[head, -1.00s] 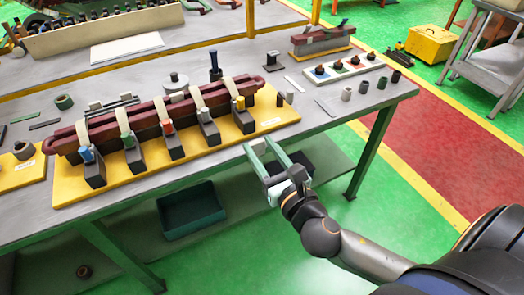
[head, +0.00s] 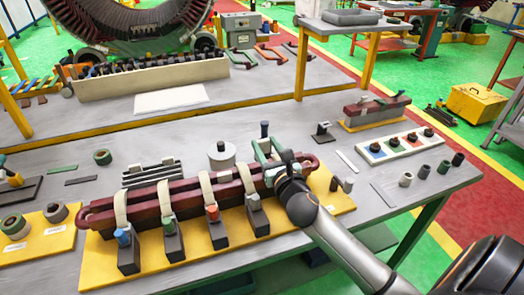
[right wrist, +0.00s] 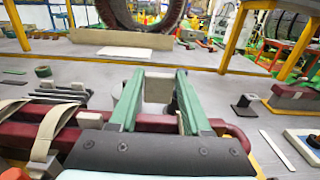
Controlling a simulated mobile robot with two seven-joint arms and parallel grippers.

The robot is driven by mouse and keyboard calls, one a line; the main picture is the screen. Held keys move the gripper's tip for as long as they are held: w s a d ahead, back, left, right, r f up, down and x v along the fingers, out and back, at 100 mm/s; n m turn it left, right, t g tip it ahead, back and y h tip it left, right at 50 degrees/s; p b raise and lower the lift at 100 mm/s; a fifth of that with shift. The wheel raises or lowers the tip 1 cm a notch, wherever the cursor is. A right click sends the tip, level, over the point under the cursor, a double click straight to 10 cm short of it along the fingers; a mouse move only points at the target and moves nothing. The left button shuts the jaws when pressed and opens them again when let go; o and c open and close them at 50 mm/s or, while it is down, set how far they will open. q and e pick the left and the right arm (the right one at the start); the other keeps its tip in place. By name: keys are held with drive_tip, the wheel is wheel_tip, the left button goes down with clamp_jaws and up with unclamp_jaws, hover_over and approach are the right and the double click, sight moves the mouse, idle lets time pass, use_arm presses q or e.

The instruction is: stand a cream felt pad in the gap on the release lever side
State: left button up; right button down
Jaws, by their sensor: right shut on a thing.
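My right gripper (head: 268,150) is over the right part of the dark red coil bars (head: 150,205), which lie on a yellow base (head: 100,252). In the right wrist view its green fingers (right wrist: 157,85) are shut on a pale cream pad (right wrist: 157,88), held upright between the fingertips. The pad's lower edge and any contact with the coil are hidden. Cream straps (head: 207,190) cross the coil, with dark clamp blocks and coloured knobs (head: 212,212) along its front. I cannot make out the release lever or the gap beside it. My left gripper is not in view.
A grey round part (head: 222,155) stands just behind the coil. A smaller red coil (head: 376,106) and a white tray (head: 400,145) with coloured squares are at the right. Small cylinders (head: 424,172) stand near the front right edge. Bench behind the coil is partly clear.

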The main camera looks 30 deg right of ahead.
drive_tip(key=shift+s+f+b, duration=0.15)
drive_tip(key=shift+f+b, duration=0.2)
drive_tip(key=shift+f, duration=0.15)
drive_tip(key=shift+f+b, duration=0.7)
drive_tip(key=shift+f, duration=0.35)
wheel_tip(320, 180, down, 2)
drive_tip(key=b, duration=0.2)
drive_tip(key=shift+f+b, duration=0.15)
drive_tip(key=shift+b, duration=0.15)
drive_tip(key=shift+f+b, duration=0.35)
drive_tip(key=shift+f, duration=0.3)
drive_tip(key=shift+c, duration=1.4)
unclamp_jaws()
drive_tip(key=b+v, duration=0.1)
drive_tip(key=v, duration=1.1)
drive_tip(key=shift+s, duration=0.25)
